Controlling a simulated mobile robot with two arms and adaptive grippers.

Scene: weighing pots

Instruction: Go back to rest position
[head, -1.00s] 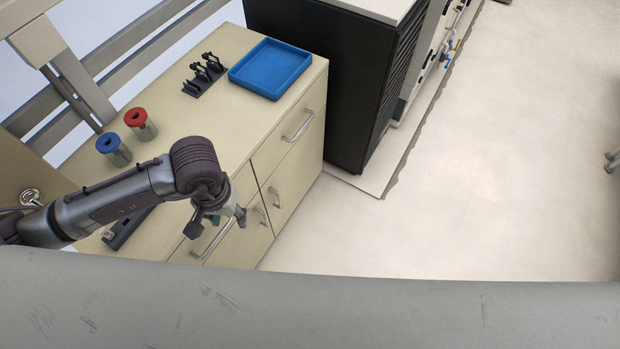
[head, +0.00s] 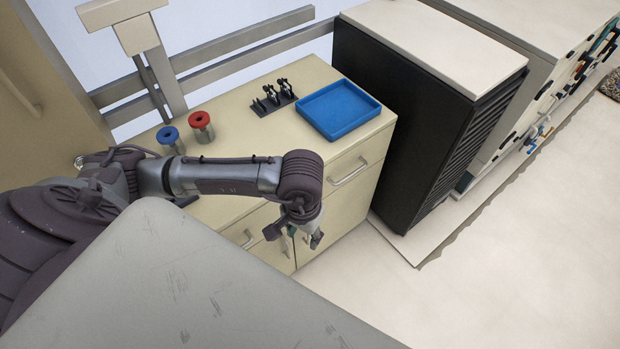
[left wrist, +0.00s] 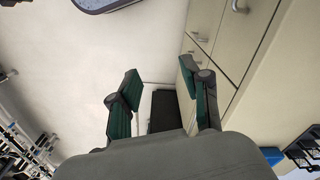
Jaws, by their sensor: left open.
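My left gripper (head: 295,238) hangs in front of the beige cabinet's drawers in the head view, clear of the counter top. In the left wrist view its two green-padded fingers (left wrist: 160,92) are spread apart with nothing between them. A blue-topped metal pot (head: 170,140) and a red-topped metal pot (head: 202,127) stand upright on the beige cabinet (head: 240,118), behind my left arm. My right gripper is not in view.
A blue tray (head: 338,110) and a small black rack (head: 272,98) sit on the cabinet's far end. A black cabinet (head: 400,125) with a light top stands beside it. The pale floor (head: 520,260) at the right is open.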

